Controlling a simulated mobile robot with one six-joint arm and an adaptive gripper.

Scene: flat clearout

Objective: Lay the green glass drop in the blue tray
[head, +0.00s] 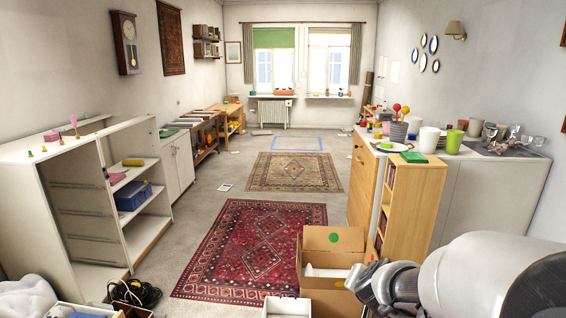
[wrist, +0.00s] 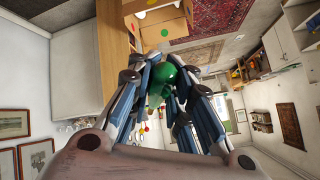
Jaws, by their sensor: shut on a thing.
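My gripper (wrist: 172,68) is shut on the green glass drop (wrist: 164,77) in the wrist view. The drop is a rounded, shiny, dark green piece between the fingers, which hide part of it. My arm reaches in at the lower right of the head view, and the drop cannot be made out there. A blue open container (head: 133,196), which may be the blue tray, sits on a shelf of the white unit at the left. It is well apart from my gripper.
An open cardboard box (head: 331,262) stands on the floor beside my arm, with a wooden shelf unit (head: 418,205) behind it. Black coiled cable (head: 135,293) lies at the lower left. The red rug (head: 255,243) is mostly clear.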

